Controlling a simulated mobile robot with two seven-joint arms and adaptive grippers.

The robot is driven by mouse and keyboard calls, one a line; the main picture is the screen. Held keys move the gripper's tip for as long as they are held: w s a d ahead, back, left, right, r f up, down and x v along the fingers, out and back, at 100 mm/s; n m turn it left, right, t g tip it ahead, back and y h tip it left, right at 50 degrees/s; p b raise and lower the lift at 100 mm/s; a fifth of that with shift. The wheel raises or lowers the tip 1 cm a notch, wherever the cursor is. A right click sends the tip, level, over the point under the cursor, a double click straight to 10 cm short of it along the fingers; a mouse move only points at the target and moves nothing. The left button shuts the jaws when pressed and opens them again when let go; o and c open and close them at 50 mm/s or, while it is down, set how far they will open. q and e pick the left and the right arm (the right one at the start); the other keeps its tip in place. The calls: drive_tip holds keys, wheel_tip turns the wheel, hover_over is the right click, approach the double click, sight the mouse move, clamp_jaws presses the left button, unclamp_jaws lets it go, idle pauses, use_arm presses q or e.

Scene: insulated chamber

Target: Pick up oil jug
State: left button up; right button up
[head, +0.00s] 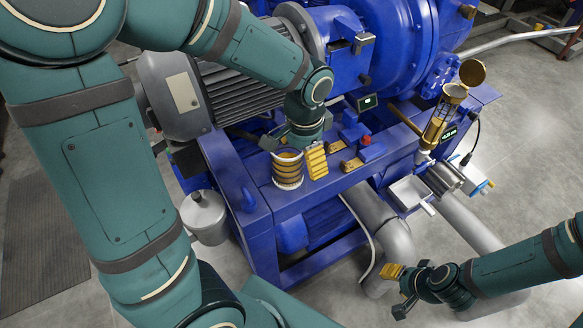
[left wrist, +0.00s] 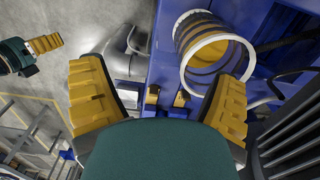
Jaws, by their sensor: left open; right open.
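The oil jug, as I take it, is a banded, amber-coloured cylinder (head: 288,173) standing on the blue machine frame in the head view. In the left wrist view the jug (left wrist: 190,32) shows a white round rim and yellow inside. My left gripper (head: 300,150) is just above and beside the jug, partly covering its top in the head view. In the left wrist view my left gripper (left wrist: 160,78) has its yellow fingers wide apart, with the jug beyond them, nearer the right finger. My right gripper (head: 398,287) is open and empty at the lower right, far from the jug.
The blue frame (head: 255,217) carries small valves with a red knob (head: 366,140) right of the jug. A brass-topped sight glass (head: 440,115) and a white tray (head: 410,193) stand further right. Grey pipes run below; right floor is open.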

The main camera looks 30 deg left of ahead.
sight(301, 165)
use_arm(q)
drive_tip(key=shift+s+f, duration=0.1)
drive_tip(key=shift+f, duration=0.8)
drive_tip(key=shift+w+a+f+b, duration=0.15)
drive_tip(key=shift+f+b, duration=0.15)
drive_tip(key=shift+f, duration=0.9)
drive_tip(key=shift+w+a+f+b, duration=0.15)
drive_tip(key=shift+f+b, duration=0.15)
drive_tip(key=shift+f, duration=0.85)
drive_tip(key=shift+c, duration=0.5)
drive_tip(key=c, duration=1.4)
